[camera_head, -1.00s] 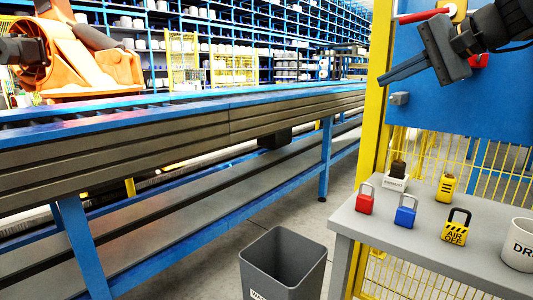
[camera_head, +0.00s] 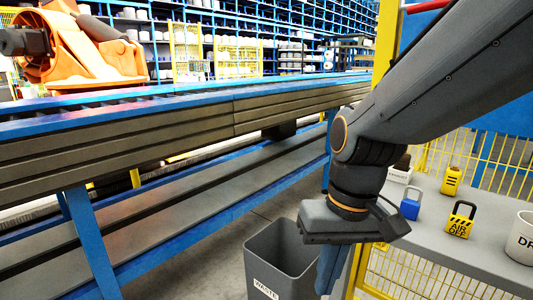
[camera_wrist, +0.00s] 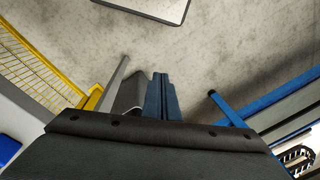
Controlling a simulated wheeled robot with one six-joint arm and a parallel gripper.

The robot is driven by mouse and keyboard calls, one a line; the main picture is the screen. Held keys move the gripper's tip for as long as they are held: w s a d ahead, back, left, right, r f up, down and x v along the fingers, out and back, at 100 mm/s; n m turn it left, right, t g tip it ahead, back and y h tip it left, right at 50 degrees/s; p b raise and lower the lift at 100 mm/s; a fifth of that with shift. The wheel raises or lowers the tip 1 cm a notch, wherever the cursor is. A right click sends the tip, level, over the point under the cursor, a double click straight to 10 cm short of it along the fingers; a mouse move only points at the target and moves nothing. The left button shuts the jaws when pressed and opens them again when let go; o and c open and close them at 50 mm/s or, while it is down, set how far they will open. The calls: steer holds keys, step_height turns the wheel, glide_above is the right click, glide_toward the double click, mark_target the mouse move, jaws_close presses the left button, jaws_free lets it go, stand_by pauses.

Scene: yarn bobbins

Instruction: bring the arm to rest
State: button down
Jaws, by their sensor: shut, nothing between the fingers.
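My gripper (camera_head: 330,268) hangs pointing down at the end of my arm, beside the right side of the grey waste bin and in front of the grey table's left end. Its blue fingers are together and hold nothing. In the wrist view the shut fingers (camera_wrist: 159,97) point toward the concrete floor. My arm reaches in from the upper right and covers part of the table and the blue panel.
The grey waste bin (camera_head: 263,262) stands close to my gripper. The blue-edged conveyor (camera_head: 150,130) runs along the left. The table (camera_head: 440,240) holds a blue padlock (camera_head: 411,204), a yellow-black padlock (camera_head: 460,219), a yellow device (camera_head: 452,181) and a white mug (camera_head: 521,238).

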steer(key=s+d+r+m+h+p, duration=0.15)
steer(key=d+r+p, duration=0.7)
steer(key=p, duration=0.85)
steer(key=n+t+h+p, duration=0.85)
steer(key=n+p, duration=0.55)
steer(key=n, duration=1.5)
glide_toward(419, 10)
step_height(419, 10, down, 4)
steer(key=s+a, duration=0.1)
steer(key=s, duration=0.2)
steer(key=shift+w+d+f+p, duration=0.2)
steer(key=shift+w+d+p, duration=0.75)
steer(key=shift+w, duration=0.25)
steer(key=shift+w+d+f+p, duration=0.15)
steer(key=shift+w+d+p, duration=0.65)
steer(key=shift+w+d, duration=0.3)
steer(key=shift+w+d+f+p, duration=0.2)
steer(key=shift+w+d+p, duration=0.7)
steer(key=shift+w, duration=0.35)
